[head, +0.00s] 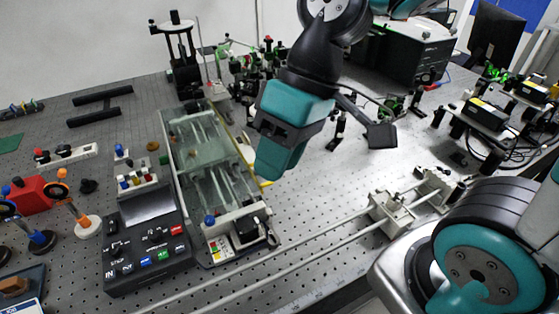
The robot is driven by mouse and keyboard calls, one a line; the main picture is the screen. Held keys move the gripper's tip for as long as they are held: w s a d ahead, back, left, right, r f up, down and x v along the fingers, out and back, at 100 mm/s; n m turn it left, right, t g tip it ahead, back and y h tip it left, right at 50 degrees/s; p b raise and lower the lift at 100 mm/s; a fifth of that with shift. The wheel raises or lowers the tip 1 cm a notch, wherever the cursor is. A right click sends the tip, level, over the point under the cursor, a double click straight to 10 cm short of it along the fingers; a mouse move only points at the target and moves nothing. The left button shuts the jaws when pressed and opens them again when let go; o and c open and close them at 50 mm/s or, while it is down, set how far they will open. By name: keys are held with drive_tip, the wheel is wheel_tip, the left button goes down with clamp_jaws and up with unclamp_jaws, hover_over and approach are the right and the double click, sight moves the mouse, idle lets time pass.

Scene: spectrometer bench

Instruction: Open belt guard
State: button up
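A clear greenish panel, which looks like the belt guard (207,133), lies over a long frame with pale rails inside, left of the middle of the head view. It looks flat, but I cannot tell whether it is fully shut. My gripper (278,172) points down just right of the guard, over the yellow edge of the frame. In the picture it overlaps that edge; I cannot tell whether it touches. Its fingertips face away or merge, so its opening is not clear.
A black control box (145,240) with coloured buttons stands in front of the guard. Two pale rods with a clamp block (391,209) run along the front right. Optical mounts (250,70) and a black box (411,52) stand behind. The perforated bench right of my gripper is mostly clear.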

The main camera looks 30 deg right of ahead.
drive_tip(key=w+d+f+m+g+y, duration=0.1)
drive_tip(key=w+d+f+y, duration=0.15)
drive_tip(key=w, duration=0.45)
drive_tip(key=w+d+f+m+t+y+p, duration=0.1)
drive_tip(key=w+d+f+m+y, duration=0.25)
drive_tip(key=d+f, duration=0.35)
drive_tip(key=w+d+f+m+t+y, duration=0.1)
drive_tip(key=w+d+f+m+y, duration=0.1)
drive_tip(key=w+d+f+y, duration=0.45)
drive_tip(key=shift+h, duration=0.85)
drive_tip(key=p+x, duration=0.1)
drive_tip(key=x, duration=0.2)
drive_tip(key=f+p+x, duration=0.1)
drive_tip(key=p+x, duration=0.1)
drive_tip(key=x, duration=0.2)
drive_tip(key=s+p+x, duration=0.1)
drive_tip(key=p+x, duration=0.1)
drive_tip(key=x, duration=0.1)
drive_tip(key=shift+s+a+f, duration=0.1)
drive_tip(key=shift+a+f, duration=0.05)
drive_tip(key=shift+f, duration=0.05)
drive_tip(key=shift+a+f, duration=0.2)
drive_tip(key=shift+a, duration=0.25)
drive_tip(key=shift+c, duration=0.2)
clamp_jaws()
